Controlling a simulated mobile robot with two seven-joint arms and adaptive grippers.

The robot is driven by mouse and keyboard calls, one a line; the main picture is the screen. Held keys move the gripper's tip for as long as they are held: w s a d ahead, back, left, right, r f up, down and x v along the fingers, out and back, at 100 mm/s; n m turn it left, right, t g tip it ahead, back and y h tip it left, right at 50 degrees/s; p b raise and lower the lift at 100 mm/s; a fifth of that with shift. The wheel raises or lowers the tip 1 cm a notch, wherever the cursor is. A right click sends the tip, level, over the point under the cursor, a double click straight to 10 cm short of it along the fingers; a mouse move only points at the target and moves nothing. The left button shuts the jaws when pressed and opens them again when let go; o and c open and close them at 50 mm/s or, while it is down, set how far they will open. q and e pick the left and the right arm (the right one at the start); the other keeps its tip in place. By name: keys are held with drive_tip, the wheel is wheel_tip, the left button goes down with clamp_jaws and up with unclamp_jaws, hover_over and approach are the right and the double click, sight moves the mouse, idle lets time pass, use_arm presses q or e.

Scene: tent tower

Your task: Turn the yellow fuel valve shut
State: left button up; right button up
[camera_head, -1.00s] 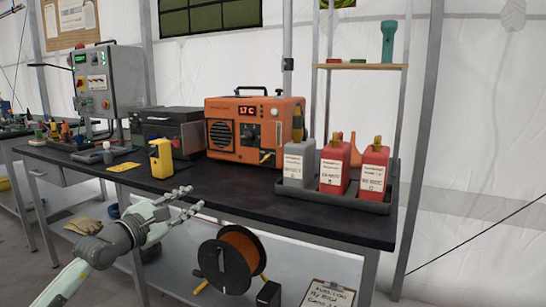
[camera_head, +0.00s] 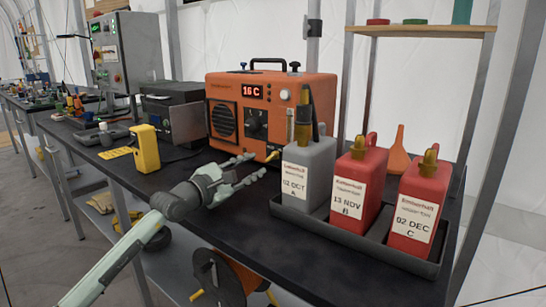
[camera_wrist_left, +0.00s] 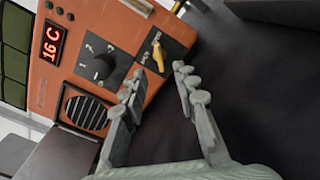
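The yellow fuel valve (camera_wrist_left: 158,55) is a small lever on a dark plate at the lower corner of the orange heater (camera_head: 230,87). In the head view the valve (camera_head: 271,156) is small and partly hidden by the grey can. The heater's red display reads 16 C. My left gripper (camera_head: 258,166) is over the bench in front of the heater, its fingers spread and empty, pointing toward the valve. In the left wrist view the gripper's fingertips (camera_wrist_left: 157,72) lie to either side of the valve in the picture, apparently short of it. My right gripper is not in view.
A grey can (camera_head: 308,170) and two red cans (camera_head: 358,185) stand in a dark tray (camera_head: 345,238) right of my gripper. A yellow device (camera_head: 145,150) stands left on the black bench (camera_head: 160,180). An orange funnel (camera_head: 399,152) is behind the cans.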

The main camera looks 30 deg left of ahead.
sight(270, 158)
use_arm(q)
drive_tip(key=w, duration=0.6)
drive_tip(key=shift+w+d+p, duration=0.2)
drive_tip(key=shift+d+p, duration=0.05)
drive_tip(key=shift+p, duration=0.15)
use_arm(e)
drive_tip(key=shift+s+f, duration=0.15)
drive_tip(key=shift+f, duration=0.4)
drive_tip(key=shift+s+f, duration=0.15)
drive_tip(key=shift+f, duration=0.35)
use_arm(q)
clamp_jaws()
